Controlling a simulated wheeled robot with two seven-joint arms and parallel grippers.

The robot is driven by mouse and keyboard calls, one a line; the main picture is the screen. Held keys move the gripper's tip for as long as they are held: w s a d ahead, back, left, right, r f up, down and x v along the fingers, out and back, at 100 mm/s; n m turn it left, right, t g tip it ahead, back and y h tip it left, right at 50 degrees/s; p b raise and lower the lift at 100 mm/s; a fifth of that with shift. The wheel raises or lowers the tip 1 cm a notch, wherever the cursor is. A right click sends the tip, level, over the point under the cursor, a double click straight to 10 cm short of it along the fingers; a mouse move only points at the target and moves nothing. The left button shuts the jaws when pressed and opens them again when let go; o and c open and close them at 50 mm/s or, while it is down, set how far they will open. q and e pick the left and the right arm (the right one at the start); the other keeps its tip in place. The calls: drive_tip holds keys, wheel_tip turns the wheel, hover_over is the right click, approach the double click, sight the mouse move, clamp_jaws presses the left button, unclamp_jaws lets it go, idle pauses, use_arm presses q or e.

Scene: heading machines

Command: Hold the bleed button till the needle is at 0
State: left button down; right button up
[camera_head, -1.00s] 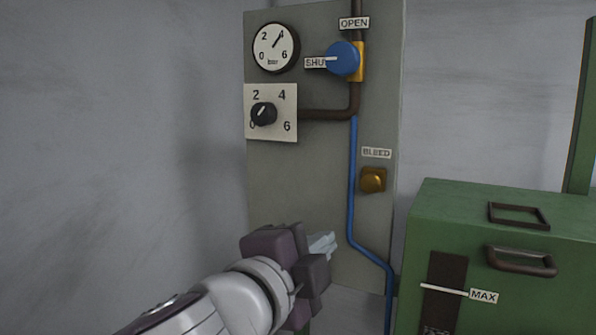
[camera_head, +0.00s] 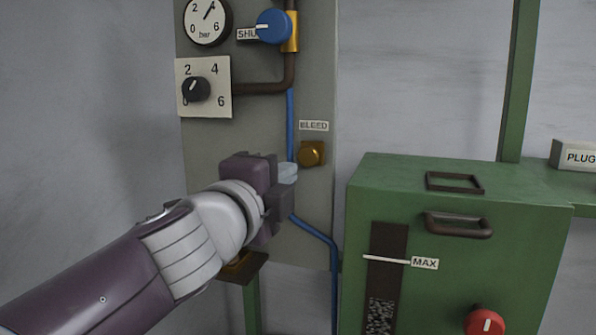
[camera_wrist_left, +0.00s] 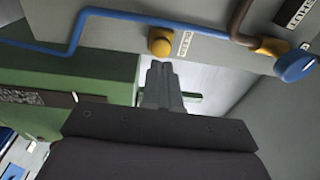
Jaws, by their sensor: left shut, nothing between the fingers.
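The brass bleed button (camera_head: 311,153) is on the grey panel under the BLEED label, and it also shows in the left wrist view (camera_wrist_left: 161,42). My left gripper (camera_head: 288,172) is shut and empty. Its fingertips are just left of and below the button in the head view. In the left wrist view the fingertips (camera_wrist_left: 161,68) point at the button, very close to it; I cannot tell whether they touch. The pressure gauge (camera_head: 207,18) is at the upper left of the panel, its needle pointing up and right, near the 4. My right gripper is not in view.
A blue valve knob (camera_head: 273,27) points to SHUT. A black dial (camera_head: 196,89) sits below the gauge. A blue pipe (camera_head: 315,231) runs down the panel close to my gripper. A green machine box (camera_head: 455,180) with a red knob (camera_head: 485,324) stands at right.

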sight(306, 158)
use_arm(q)
drive_tip(key=x, duration=0.5)
drive_tip(key=shift+w+d, duration=0.15)
drive_tip(key=shift+w, duration=0.25)
drive_tip(key=shift+s+r, duration=0.1)
